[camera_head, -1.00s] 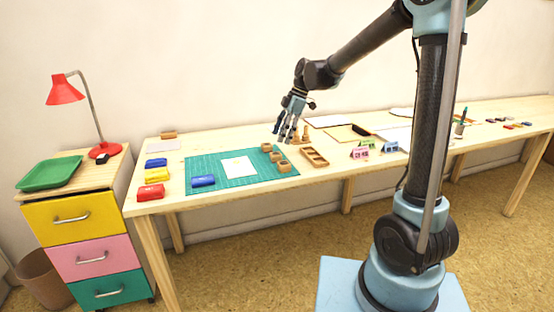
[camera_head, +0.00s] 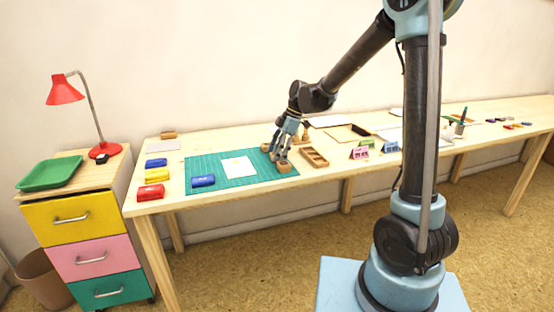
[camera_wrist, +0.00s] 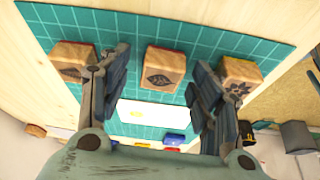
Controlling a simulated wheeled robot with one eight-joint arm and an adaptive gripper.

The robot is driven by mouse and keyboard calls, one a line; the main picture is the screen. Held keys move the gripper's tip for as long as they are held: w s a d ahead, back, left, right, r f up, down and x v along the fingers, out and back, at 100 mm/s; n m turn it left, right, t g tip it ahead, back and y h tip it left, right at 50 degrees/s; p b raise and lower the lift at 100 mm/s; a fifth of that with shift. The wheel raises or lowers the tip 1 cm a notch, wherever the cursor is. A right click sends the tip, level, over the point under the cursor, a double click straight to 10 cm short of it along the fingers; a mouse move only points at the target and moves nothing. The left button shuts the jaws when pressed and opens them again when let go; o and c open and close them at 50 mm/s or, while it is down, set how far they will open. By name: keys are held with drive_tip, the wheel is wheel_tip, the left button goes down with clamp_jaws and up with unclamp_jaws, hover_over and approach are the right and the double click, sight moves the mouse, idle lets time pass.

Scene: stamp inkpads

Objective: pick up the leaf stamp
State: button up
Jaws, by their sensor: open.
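Three small wooden block stamps stand in a row on the green cutting mat (camera_head: 219,163), near its right end. In the wrist view, the middle stamp (camera_wrist: 165,62) bears a dark leaf picture and lies between the fingers of my gripper (camera_wrist: 160,68). The fingers are spread with a gap on each side of it. The left stamp (camera_wrist: 74,58) has a dark print I cannot make out, and the right stamp (camera_wrist: 241,75) shows a flower. In the head view, my gripper (camera_head: 277,157) points down over the row and hides part of it.
A wooden compartment tray (camera_head: 314,157) stands right of the mat. A white card (camera_head: 238,167) and a blue inkpad (camera_head: 203,181) lie on the mat. Blue, yellow and red inkpads (camera_head: 151,192) line the table's left end. Small coloured cards (camera_head: 360,153) stand further right.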

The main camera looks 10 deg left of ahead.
drive_tip(key=c, duration=1)
wheel_tip(320, 180, up, 10)
idle(0.5)
